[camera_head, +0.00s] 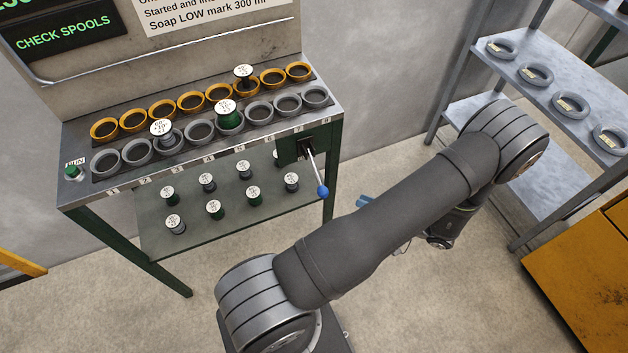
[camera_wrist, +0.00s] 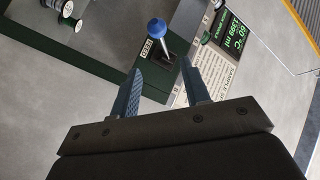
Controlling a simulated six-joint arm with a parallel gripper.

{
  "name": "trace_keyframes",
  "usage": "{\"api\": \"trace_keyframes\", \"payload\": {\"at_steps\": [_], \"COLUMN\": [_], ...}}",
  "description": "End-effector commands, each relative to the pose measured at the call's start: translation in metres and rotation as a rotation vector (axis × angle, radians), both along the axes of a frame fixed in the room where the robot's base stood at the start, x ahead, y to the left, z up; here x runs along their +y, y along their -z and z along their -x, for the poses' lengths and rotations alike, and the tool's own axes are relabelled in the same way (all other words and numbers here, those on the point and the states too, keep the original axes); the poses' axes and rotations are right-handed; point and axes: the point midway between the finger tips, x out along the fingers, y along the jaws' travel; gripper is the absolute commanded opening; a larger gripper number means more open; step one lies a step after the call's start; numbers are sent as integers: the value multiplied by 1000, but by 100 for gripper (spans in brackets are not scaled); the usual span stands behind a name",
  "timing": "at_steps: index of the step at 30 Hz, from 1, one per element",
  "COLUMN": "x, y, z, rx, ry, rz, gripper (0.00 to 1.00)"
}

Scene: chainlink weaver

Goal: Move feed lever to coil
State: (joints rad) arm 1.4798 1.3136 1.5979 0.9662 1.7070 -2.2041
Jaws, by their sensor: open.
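The feed lever, a metal rod with a blue ball knob (camera_head: 322,191), sticks out of a dark slotted housing at the right front corner of the green-framed bench. In the head view it slants down and outward. In the head view my gripper (camera_head: 366,201) is mostly hidden behind my arm, to the right of the lever.
The bench top holds yellow rings (camera_head: 190,101) and grey rings (camera_head: 258,112), some with spools. More spools (camera_head: 214,208) stand on the lower shelf. A green button (camera_head: 72,171) is at the left end. A rack (camera_head: 575,80) with grey rings stands at right.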

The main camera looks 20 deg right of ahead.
Motion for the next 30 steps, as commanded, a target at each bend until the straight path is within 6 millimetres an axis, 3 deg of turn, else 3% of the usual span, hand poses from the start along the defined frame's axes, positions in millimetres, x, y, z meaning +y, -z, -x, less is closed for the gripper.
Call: {"api": "trace_keyframes", "payload": {"at_steps": [18, 30], "x": [81, 105], "y": [0, 0], "z": [-94, -122], "rx": [3, 2], "ry": [-6, -1], "rz": [1, 2], "gripper": [43, 43]}}
